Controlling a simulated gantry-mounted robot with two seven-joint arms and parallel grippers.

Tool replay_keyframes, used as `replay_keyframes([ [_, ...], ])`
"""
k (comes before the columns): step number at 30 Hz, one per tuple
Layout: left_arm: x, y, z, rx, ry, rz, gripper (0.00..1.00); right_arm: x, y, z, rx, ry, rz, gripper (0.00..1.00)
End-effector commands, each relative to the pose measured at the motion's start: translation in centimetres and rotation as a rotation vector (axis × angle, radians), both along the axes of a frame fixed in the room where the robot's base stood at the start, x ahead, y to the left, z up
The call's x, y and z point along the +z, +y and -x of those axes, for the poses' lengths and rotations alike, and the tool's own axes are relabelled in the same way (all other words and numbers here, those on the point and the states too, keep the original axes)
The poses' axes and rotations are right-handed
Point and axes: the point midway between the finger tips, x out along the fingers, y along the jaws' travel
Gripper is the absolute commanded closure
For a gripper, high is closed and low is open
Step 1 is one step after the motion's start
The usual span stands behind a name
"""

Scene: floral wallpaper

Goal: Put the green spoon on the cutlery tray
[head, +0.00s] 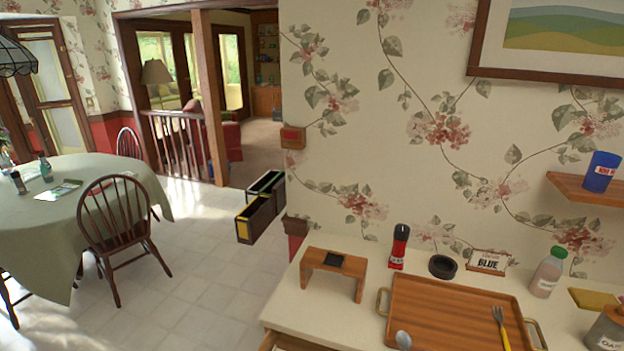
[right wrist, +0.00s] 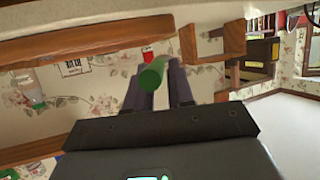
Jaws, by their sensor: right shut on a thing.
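The cutlery tray (head: 455,312) is a brown wooden board with a raised rim and brass handles, lying on the counter at the bottom right of the head view. A grey spoon bowl (head: 403,340) shows at its front left; its handle is below the picture, so I cannot tell its colour there. The tray's wooden edge (right wrist: 90,45) shows at the upper left there. My left gripper is in neither view.
A fork with a yellow handle (head: 503,326) lies on the tray's right side. A small wooden stand (head: 333,270) is left of the tray. A red-and-black bottle (head: 399,247), a dark round dish (head: 442,266) and a sign (head: 488,262) stand behind it; a jar (head: 606,328) is at right.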

Motion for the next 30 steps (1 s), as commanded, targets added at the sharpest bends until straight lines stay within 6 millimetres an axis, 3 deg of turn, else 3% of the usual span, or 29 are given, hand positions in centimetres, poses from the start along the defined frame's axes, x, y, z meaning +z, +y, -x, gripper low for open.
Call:
replay_keyframes([
  [5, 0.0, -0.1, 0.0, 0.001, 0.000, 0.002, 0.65, -0.3, 3.8, 2.1, 0.031, 0.000, -0.002, 1.00],
  [6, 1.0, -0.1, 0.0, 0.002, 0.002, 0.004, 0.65, 0.9, 3.6, 2.1, 0.027, -0.002, 0.000, 1.00],
  [14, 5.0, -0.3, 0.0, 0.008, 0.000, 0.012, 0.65, 4.0, 3.7, 3.0, 0.031, 0.001, -0.004, 1.00],
  [30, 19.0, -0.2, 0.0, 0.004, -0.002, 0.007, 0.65, 16.4, 3.9, 7.1, 0.035, 0.001, -0.009, 1.00],
])
